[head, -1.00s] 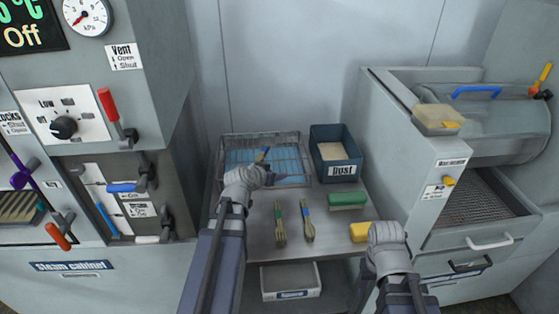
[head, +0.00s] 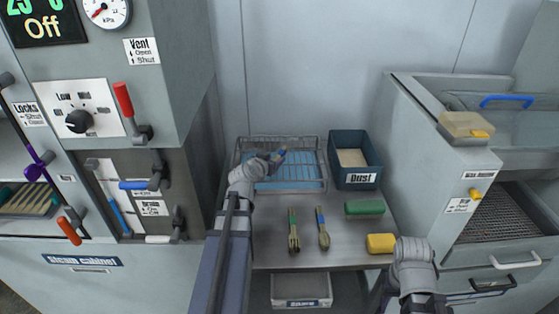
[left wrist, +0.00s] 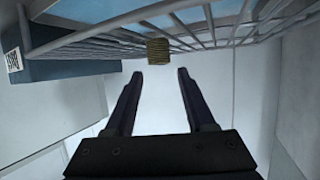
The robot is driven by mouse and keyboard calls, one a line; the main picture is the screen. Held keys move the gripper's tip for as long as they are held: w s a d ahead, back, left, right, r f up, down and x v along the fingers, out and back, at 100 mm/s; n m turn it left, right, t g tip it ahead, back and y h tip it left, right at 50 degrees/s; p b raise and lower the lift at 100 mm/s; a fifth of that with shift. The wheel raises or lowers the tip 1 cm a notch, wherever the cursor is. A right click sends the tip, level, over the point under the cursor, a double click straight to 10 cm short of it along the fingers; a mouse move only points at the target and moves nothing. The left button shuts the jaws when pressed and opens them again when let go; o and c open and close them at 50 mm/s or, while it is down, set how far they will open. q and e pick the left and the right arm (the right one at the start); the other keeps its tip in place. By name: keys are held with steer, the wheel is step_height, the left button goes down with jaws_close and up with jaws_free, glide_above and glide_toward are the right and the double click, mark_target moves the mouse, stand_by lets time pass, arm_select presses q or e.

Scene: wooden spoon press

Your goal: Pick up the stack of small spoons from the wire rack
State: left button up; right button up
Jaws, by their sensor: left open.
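The wire rack (head: 322,186) stands at the back left of the metal table, over a blue surface. A small stack of spoons (head: 281,155) with a blue band lies in it, partly hidden by my left gripper. My left gripper (head: 273,159) is at the stack, open. In the left wrist view its two fingers (left wrist: 160,72) are apart, and the stack's tan end (left wrist: 158,51) shows just beyond the fingertips, between their lines. My right gripper (head: 412,250) hangs over the table's front right, by a yellow block (head: 380,243); its fingers cannot be made out.
Two banded bundles, one green (head: 293,230) and one blue (head: 322,228), lie in front of the rack. A green block (head: 364,208) lies to their right. The blue Dust bin (head: 355,178) stands right of the rack. Machine cabinets flank the table on both sides.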

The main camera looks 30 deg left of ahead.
mark_target(279, 156)
arm_select(q)
steer(key=shift+w+f, duration=0.25)
steer(key=shift+w, duration=0.35)
steer(key=b+x, duration=0.2)
steer(key=x, duration=0.2)
steer(key=shift+w+a+f, duration=0.1)
steer(key=shift+a+f, duration=0.05)
steer(key=shift+f, duration=0.15)
steer(key=shift+w+f, duration=0.1)
steer(key=shift+w, duration=0.3)
steer(key=shift+s, duration=0.1)
steer(key=shift+c, duration=0.2)
jaws_close()
